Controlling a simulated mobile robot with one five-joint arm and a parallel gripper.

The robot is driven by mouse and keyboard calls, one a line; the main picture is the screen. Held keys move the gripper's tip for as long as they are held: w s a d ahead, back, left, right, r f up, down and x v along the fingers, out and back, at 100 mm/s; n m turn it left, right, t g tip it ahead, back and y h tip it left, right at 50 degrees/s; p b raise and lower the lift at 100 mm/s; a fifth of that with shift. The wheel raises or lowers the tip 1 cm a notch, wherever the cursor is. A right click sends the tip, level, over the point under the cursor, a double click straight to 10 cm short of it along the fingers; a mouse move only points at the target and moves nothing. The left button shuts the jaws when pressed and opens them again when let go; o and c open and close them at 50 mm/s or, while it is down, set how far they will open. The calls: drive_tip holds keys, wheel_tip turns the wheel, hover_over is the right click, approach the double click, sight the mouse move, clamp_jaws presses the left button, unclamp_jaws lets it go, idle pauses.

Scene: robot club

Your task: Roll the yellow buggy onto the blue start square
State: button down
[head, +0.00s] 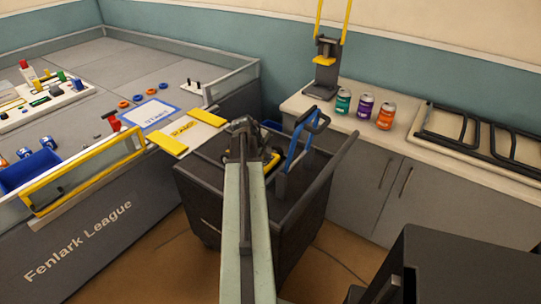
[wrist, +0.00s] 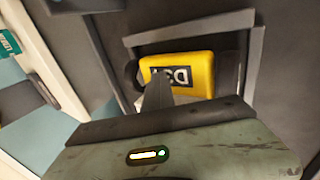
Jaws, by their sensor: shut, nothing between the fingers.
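The yellow buggy (wrist: 190,75), with a dark label and dark wheels, sits inside a grey frame on a dark surface in the wrist view. In the head view a bit of yellow (head: 270,161) shows on the dark cart, mostly behind my arm. My gripper (wrist: 158,88) is shut and empty; its dark fingers overlap the buggy's near left part in the wrist view, and I cannot tell whether they touch. In the head view my gripper end (head: 242,126) is over the cart. The blue-edged start square (head: 149,114) lies on the grey league table, left of the cart.
A pale ramp with yellow ends (head: 186,132) bridges the table and the dark cart (head: 290,225). A yellow rail (head: 90,172) edges the table. Blue handle (head: 297,145) stands on the cart. Several cans (head: 364,106) stand on the right counter.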

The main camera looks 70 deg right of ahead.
drive_tip(key=shift+w+d+f, duration=0.1)
drive_tip(key=shift+w+d, duration=0.5)
drive_tip(key=shift+w, duration=1.95)
drive_tip(key=shift+w+d, duration=0.65)
drive_tip(key=shift+w, duration=1.85)
drive_tip(key=shift+w+d+f, duration=0.1)
drive_tip(key=shift+w+d, duration=0.5)
drive_tip(key=shift+w, duration=1.95)
drive_tip(key=shift+w+d+r, duration=0.1)
drive_tip(key=shift+w+d, duration=0.65)
drive_tip(key=shift+w, duration=2)
drive_tip(key=shift+w+d+f, duration=0.1)
drive_tip(key=shift+w+d, duration=0.7)
drive_tip(key=shift+w, duration=2)
drive_tip(key=shift+w+d+r, duration=0.1)
drive_tip(key=shift+w+d, duration=0.65)
drive_tip(key=shift+w, duration=2)
drive_tip(key=shift+s+r+p, duration=0.65)
drive_tip(key=shift+r+p, duration=0.25)
drive_tip(key=shift+p, duration=0.2)
drive_tip(key=shift+r, duration=0.1)
wheel_tip(320, 180, up, 9)
drive_tip(key=p, duration=0.9)
